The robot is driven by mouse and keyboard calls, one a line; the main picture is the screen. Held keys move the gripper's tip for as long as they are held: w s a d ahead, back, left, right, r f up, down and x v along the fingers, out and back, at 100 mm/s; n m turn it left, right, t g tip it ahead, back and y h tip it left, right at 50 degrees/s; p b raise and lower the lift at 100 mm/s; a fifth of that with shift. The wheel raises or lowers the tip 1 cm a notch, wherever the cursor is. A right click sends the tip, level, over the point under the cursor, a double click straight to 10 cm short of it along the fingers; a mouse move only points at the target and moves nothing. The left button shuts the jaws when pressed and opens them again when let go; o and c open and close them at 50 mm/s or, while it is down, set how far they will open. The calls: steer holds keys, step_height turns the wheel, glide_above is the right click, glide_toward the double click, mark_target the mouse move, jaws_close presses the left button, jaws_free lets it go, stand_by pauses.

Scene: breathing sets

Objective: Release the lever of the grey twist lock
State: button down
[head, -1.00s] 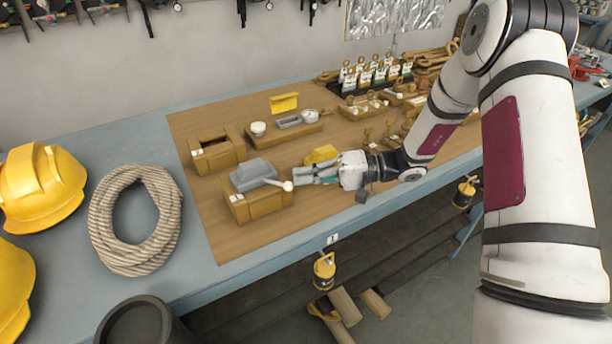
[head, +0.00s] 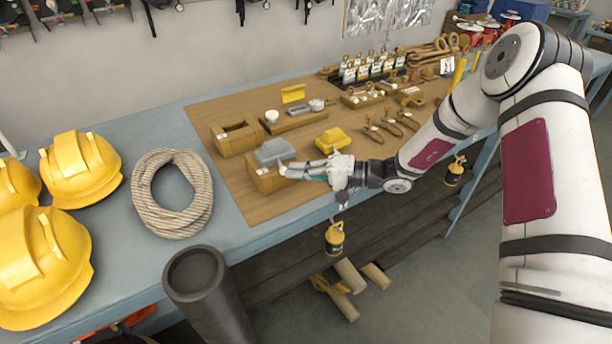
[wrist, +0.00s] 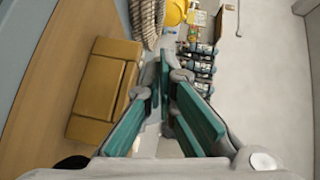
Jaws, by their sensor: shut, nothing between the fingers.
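The grey twist lock (head: 274,151) sits on a tan block (head: 266,184) near the front edge of the wooden mat. A pale knob or lever end shows at the block's right side, against my fingertips; the rest of the lever is hidden or too small to make out. My gripper (head: 288,170) reaches in from the right, its tips overlapping the block's right front side. I cannot tell whether they touch the lever. In the wrist view the teal-padded fingers (wrist: 164,62) are closed together and empty. A tan block (wrist: 104,92) lies left of them.
A tan open-topped box (head: 236,136) stands behind left, and a yellow piece (head: 334,139) behind right. A coil of rope (head: 172,194) and yellow helmets (head: 80,168) lie on the left. A yellow padlock-like item (head: 334,238) hangs below the bench edge.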

steer(key=shift+s+a+p, duration=0.35)
steer(key=shift+s+a, duration=0.15)
steer(key=shift+a, duration=0.5)
